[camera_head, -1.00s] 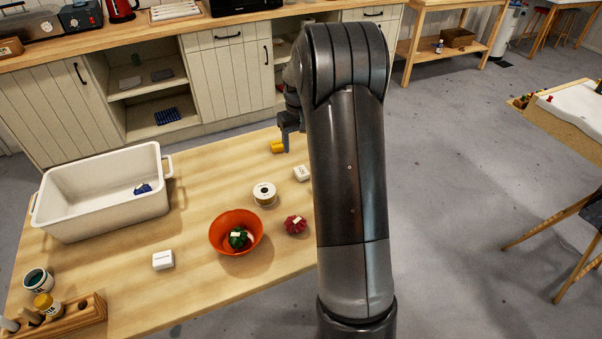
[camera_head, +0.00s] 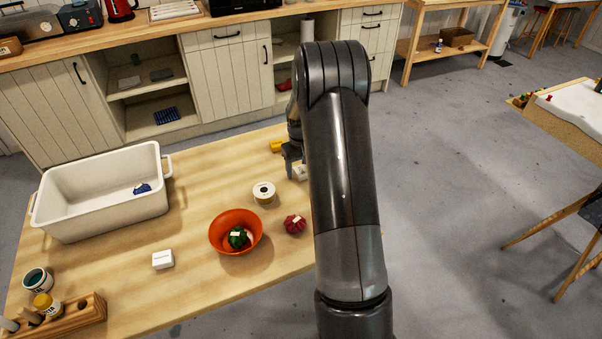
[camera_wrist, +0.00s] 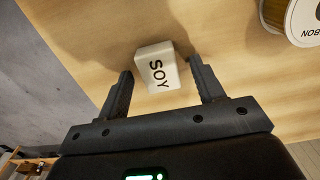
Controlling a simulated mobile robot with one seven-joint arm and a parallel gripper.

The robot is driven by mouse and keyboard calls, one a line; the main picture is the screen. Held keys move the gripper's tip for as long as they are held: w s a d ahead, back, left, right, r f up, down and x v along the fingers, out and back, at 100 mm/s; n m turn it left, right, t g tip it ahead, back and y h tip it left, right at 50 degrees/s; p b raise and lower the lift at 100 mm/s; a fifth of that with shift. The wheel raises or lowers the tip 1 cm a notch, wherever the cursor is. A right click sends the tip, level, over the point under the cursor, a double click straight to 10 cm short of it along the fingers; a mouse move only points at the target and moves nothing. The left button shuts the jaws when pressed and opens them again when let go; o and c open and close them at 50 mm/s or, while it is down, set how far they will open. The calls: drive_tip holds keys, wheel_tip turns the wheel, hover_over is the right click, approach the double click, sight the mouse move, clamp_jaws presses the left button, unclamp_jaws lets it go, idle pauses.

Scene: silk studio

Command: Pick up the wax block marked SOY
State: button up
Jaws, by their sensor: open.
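The white wax block marked SOY (camera_wrist: 157,68) lies on the wooden table, its black letters readable in the wrist view. In the head view the block (camera_head: 300,173) shows only in part, beside my gripper and close to my arm. My gripper (camera_wrist: 160,78) is open, with one finger on each side of the block. In the wrist view the block sits between the fingertips, and I see gaps at its sides. In the head view my gripper (camera_head: 291,158) is low near the table's far right part. I cannot tell its exact height above the table.
A ribbon spool (camera_head: 264,192) stands left of the block, with a yellow item (camera_head: 277,145) behind. A red bundle (camera_head: 295,224), an orange bowl (camera_head: 235,248), another white block (camera_head: 163,260) and a white tub (camera_head: 103,222) are also on the table. The table edge is near the block.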

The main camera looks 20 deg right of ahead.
drive_tip(key=shift+c, duration=0.3)
drive_tip(key=c, duration=1)
